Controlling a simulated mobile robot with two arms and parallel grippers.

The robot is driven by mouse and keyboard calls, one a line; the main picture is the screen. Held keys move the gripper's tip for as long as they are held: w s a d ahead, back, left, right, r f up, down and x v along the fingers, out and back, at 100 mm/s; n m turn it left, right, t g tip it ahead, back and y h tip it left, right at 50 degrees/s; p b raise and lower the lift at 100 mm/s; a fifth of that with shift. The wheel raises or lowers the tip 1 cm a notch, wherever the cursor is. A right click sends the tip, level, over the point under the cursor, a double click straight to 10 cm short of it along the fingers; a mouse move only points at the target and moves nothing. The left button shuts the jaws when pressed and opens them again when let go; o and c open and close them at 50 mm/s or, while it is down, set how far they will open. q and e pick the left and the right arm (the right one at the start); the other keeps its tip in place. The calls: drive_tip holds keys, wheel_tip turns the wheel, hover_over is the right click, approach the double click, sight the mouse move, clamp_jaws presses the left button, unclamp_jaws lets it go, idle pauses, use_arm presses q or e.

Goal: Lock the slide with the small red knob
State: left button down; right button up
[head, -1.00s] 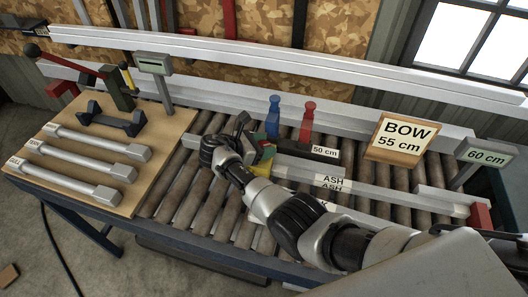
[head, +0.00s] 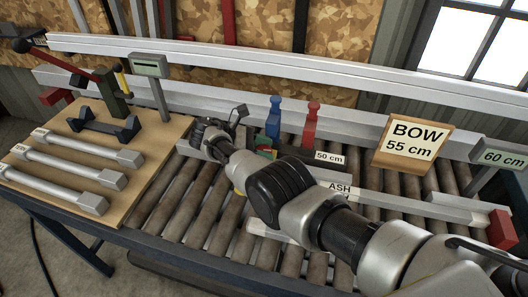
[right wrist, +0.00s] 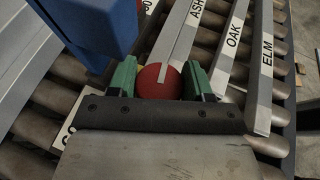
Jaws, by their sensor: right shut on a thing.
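The small red knob (right wrist: 152,80), round with a pale stripe, sits between the two green fingertips of my right gripper (right wrist: 160,82) in the right wrist view. The gripper is shut on it. In the head view my right gripper (head: 262,152) is mostly hidden behind its own wrist, just in front of the blue upright stop (head: 273,123). A red upright stop (head: 310,127) stands to its right. The grey slide with the 50 cm label (head: 328,158) lies beside them. The blue stop also shows in the right wrist view (right wrist: 95,30). My left gripper is out of view.
Bars labelled ASH (head: 342,188), OAK (right wrist: 233,35) and ELM (right wrist: 264,60) lie on the rollers (head: 190,200). A BOW 55 cm card (head: 413,143) and a 60 cm display (head: 502,158) stand at right. A wooden board (head: 150,165) holds several grey bars at left.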

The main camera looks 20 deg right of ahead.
idle(0.3)
drive_tip(key=o, duration=0.9)
drive_tip(key=shift+o, duration=0.2)
